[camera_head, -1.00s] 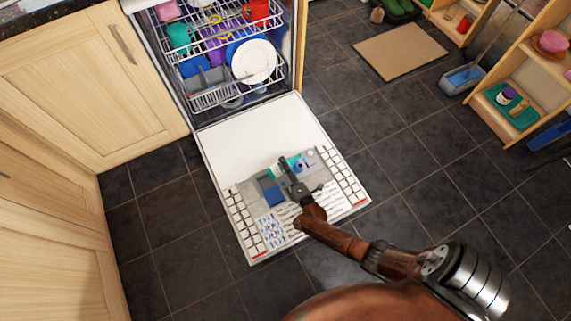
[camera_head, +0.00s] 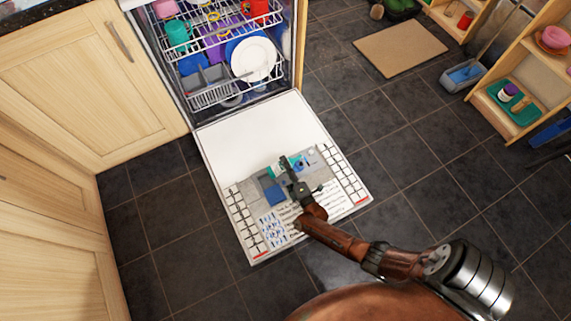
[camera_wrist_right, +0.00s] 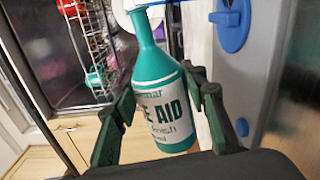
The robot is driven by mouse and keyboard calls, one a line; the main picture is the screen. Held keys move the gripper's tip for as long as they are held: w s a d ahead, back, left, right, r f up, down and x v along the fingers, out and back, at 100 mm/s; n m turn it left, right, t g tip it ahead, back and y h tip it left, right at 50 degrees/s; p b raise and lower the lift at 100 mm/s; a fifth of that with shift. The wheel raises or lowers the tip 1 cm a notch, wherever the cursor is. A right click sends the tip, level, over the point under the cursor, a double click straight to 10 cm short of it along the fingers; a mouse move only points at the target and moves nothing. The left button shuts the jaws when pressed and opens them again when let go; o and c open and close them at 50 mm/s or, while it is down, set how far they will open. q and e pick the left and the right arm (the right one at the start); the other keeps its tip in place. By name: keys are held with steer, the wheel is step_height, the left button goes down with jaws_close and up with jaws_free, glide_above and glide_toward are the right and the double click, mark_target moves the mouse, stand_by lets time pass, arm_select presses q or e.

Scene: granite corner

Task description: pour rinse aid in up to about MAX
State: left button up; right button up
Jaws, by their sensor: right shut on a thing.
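My right gripper (camera_head: 290,172) is over the grey dispenser panel (camera_head: 252,185) on the lowered dishwasher door. It is shut on a teal rinse aid bottle (camera_head: 277,169), largely hidden by the gripper in the head view. In the right wrist view the bottle (camera_wrist_right: 160,75), with its white label, sits between the two dark fingers (camera_wrist_right: 165,100). Its narrow neck points away from the wrist, with something white at its end. I cannot tell whether liquid flows. The panel has a blue flap (camera_head: 272,193). The fill level and MAX mark cannot be made out. My left gripper is not in view.
The open door (camera_head: 238,147) lies low over dark floor tiles. The dish rack (camera_head: 215,97) behind it holds cups and a white plate (camera_head: 253,60). Wooden cabinets (camera_head: 95,75) stand at left, a shelf (camera_head: 520,70) at right.

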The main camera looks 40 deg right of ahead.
stand_by(0.4)
steer(key=shift+f+m+b, duration=0.3)
steer(key=shift+m, duration=0.2)
stand_by(0.4)
steer(key=shift+f+m+b, duration=0.3)
steer(key=shift+f+m, duration=0.1)
stand_by(0.6)
steer(key=shift+f+m+b, duration=0.35)
steer(key=shift+f+m, duration=0.05)
steer(key=shift+m, duration=0.1)
steer(key=shift+r, duration=0.1)
